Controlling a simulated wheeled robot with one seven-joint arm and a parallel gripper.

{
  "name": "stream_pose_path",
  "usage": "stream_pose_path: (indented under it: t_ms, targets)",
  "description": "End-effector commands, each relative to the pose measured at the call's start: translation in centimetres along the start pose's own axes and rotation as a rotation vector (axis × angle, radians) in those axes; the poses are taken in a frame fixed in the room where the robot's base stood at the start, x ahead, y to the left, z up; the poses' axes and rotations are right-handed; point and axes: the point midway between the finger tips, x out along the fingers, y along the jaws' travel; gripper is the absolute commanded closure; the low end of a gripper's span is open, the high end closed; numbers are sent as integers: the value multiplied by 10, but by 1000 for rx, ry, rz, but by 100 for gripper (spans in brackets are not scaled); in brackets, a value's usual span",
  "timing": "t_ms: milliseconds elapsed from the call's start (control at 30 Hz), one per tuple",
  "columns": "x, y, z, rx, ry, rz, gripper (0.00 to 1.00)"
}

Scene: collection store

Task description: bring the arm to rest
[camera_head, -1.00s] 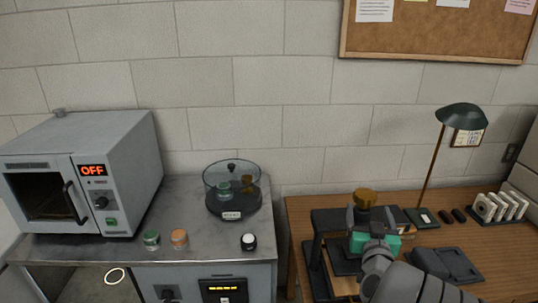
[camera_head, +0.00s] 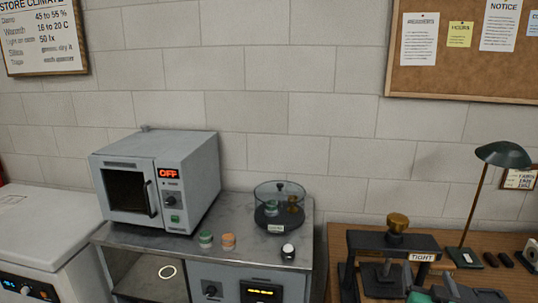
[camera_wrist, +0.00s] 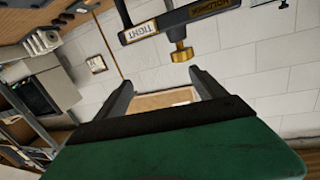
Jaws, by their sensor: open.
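My gripper (camera_wrist: 160,88) is open in the wrist view. Its two dark fingers stand apart with nothing between them, in front of its green body. Beyond the fingers the wrist view shows the wall and the cork board. In the head view only a part of the gripper shows at the bottom edge, by the right side of a black press (camera_head: 370,241) with a brass knob (camera_head: 398,222) and a "TIGHT" label. In the wrist view the press knob (camera_wrist: 181,54) hangs above the fingers, apart from them. Most of my arm is out of view.
The press stands on a wooden table (camera_head: 338,240) with a green lamp (camera_head: 503,154). On the metal bench left of it are a grey oven (camera_head: 200,180) reading OFF, a glass desiccator (camera_head: 268,213), green and orange jars (camera_head: 228,241) and a white-topped jar (camera_head: 288,251). A gap separates bench and table.

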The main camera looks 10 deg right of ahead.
Motion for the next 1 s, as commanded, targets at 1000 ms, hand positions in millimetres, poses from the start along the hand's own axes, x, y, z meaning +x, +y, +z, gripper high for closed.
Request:
stream_pose_path:
  t_ms: [1000]
  targets:
    - [-215,-5,199,233,-1389,166,19]
